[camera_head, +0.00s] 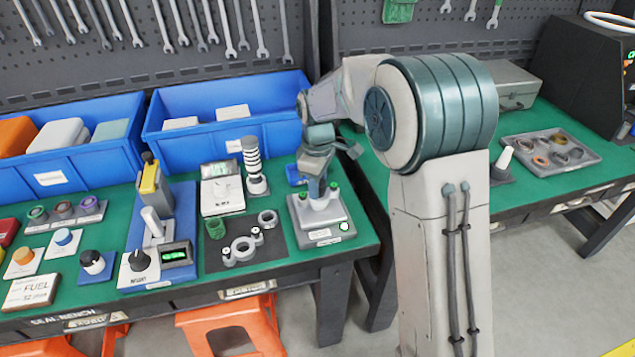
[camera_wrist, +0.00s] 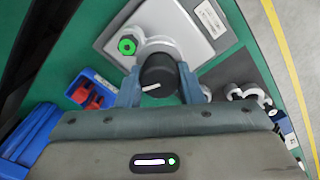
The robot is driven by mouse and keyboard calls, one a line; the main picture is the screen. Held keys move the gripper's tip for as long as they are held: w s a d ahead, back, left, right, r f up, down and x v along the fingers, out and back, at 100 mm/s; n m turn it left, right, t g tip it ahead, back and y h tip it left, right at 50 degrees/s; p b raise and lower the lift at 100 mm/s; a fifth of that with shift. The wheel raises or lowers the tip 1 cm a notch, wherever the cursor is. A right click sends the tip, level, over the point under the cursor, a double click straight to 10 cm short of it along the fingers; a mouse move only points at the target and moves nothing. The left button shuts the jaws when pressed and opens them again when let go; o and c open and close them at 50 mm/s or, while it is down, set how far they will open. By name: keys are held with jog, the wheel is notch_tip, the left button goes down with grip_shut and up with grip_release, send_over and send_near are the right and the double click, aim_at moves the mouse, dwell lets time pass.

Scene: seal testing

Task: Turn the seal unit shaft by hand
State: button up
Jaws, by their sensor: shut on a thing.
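The seal unit (camera_head: 320,236) is a grey plate with a pale round body and green-topped fittings, at the right end of the near green bench. In the wrist view its plate (camera_wrist: 205,45) lies under my gripper, with a green fitting (camera_wrist: 127,45) beside the body. The shaft's black knob (camera_wrist: 158,72) has a white mark pointing lower left. My gripper (camera_wrist: 160,88) is shut on this knob, one finger on each side.
A dark mat with grey rings (camera_head: 243,248) lies left of the unit. A stacked ring post (camera_head: 254,165) and a white gauge box (camera_head: 222,190) stand behind the mat. Blue bins (camera_head: 225,115) line the back. A small blue tray with red parts (camera_wrist: 90,90) is close by.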

jog(key=shift+m, duration=2.2)
jog(key=shift+w+m+p, duration=0.1)
jog(key=shift+m+p, duration=0.2)
jog(key=shift+m, duration=2.1)
jog(key=shift+d+m, duration=0.1)
jog(key=shift+m, duration=2)
jog(key=shift+m+p, duration=0.3)
jog(key=shift+m, duration=1.9)
jog(key=o, duration=1)
jog(key=shift+c, duration=0.2)
